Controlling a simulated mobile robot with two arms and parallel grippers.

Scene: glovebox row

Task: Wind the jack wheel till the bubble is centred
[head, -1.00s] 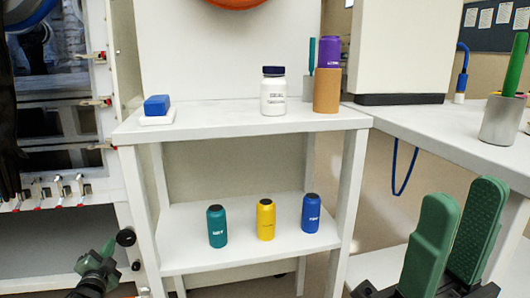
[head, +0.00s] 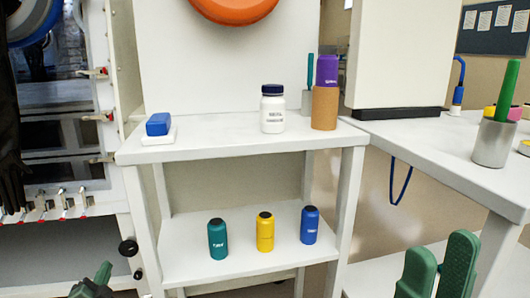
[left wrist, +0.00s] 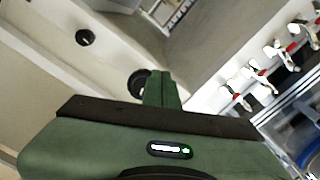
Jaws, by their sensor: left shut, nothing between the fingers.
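A black round knob (head: 128,247) sits low at the left, beside the shelf's left leg, with a smaller dark knob (head: 137,275) below it. I cannot tell whether either is the jack wheel. No bubble level can be made out. My left gripper (head: 103,272) is at the bottom left edge, below and left of the larger knob, mostly cut off. In the left wrist view its green fingers (left wrist: 161,88) are shut and empty. A dark round knob (left wrist: 137,83) shows just beyond them, partly hidden. My right gripper (head: 440,262) is at the bottom right, fingers apart and empty.
A white shelf unit (head: 200,152) holds a white bottle (head: 272,112) on top and teal (head: 217,240), yellow (head: 265,232) and blue (head: 310,225) bottles below. The glovebox front with red-tipped clamps (head: 62,208) stands left. A white table (head: 440,150) extends right.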

